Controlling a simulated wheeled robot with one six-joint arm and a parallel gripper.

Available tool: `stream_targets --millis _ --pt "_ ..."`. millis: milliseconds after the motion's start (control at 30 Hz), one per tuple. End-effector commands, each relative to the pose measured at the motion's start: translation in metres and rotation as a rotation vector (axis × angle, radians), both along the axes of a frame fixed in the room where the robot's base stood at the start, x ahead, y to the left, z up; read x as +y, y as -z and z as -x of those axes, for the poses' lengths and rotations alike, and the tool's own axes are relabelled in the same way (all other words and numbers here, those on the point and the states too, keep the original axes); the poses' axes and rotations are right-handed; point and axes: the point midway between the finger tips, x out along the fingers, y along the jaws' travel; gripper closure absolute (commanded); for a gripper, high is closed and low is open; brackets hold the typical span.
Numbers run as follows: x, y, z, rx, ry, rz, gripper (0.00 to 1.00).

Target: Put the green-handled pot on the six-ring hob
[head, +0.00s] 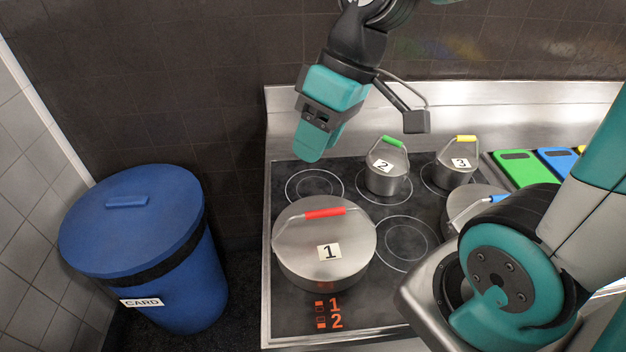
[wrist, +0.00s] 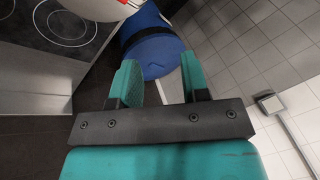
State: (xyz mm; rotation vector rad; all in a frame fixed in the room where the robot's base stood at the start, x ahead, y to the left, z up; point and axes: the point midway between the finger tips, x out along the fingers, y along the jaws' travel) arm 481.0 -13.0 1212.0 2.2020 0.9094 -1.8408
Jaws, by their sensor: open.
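The green-handled pot (head: 386,168) is small and metal, with a lid and a label 2. It stands upright on the back middle of the six-ring hob (head: 342,301), a black glass top with pale rings. My gripper (head: 318,148) is above the hob's back left ring, left of the green-handled pot and apart from it. In the wrist view my gripper (wrist: 160,82) shows its two fingers spread, with nothing between them. The hob (wrist: 75,22) shows at that view's upper left; the green-handled pot is not in it.
A large red-handled pot (head: 322,255) stands at the hob's front left. A yellow-handled pot (head: 455,155) stands at the back right, with a blue-handled pot (head: 462,208) before it, partly hidden by my arm. Coloured boards (head: 527,168) lie at right. A blue bin (head: 150,250) stands left.

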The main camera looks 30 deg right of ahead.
Motion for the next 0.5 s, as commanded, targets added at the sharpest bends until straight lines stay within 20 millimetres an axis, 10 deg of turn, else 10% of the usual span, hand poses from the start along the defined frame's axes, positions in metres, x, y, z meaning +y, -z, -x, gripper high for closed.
stream_targets --millis 200,500 --pt "0.053 -0.008 0.068 0.035 -0.084 0.007 0.58" --pt "0.060 -0.008 0.082 0.045 -0.091 0.009 0.58"
